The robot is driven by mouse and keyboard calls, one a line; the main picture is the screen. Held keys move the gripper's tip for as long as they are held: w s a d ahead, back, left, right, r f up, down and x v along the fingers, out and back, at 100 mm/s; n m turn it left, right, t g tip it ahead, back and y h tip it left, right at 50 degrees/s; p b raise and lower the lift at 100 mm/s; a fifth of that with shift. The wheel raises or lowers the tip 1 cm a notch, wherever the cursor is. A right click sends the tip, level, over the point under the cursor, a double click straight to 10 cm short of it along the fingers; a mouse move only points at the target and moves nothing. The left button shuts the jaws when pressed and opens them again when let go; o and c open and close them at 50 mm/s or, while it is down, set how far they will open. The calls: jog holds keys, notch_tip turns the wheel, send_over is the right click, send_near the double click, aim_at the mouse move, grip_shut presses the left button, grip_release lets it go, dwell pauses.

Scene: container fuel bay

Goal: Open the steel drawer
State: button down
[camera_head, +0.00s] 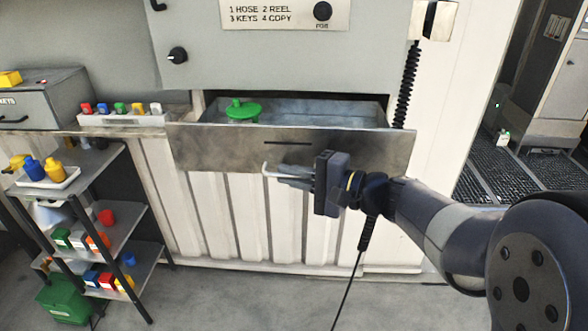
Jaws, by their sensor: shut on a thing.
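The steel drawer (215,148) stands pulled out from the grey cabinet (270,60), with its inside showing from above. A green round object with a knob (242,110) sits at the left inside the drawer. My gripper (278,174) is in front of the lower right half of the drawer front, its fingers shut around the drawer's handle (265,168). Most of the handle is hidden by the fingers and the gripper body. A dark slot shows on the drawer front above the gripper.
A shelf rack (100,215) with coloured bottles and blocks stands at the left. A grey box marked KEYS (50,95) and a white rack of coloured pieces (120,118) rest on the ledge. A black coiled cable (408,85) hangs right of the drawer. The floor below the drawer is clear.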

jog(key=shift+s+b, duration=0.55)
jog(key=shift+s, duration=1.8)
jog(key=c, duration=1.5)
grip_release()
jog(key=shift+v, duration=5.35)
jog(key=shift+x, duration=5.4)
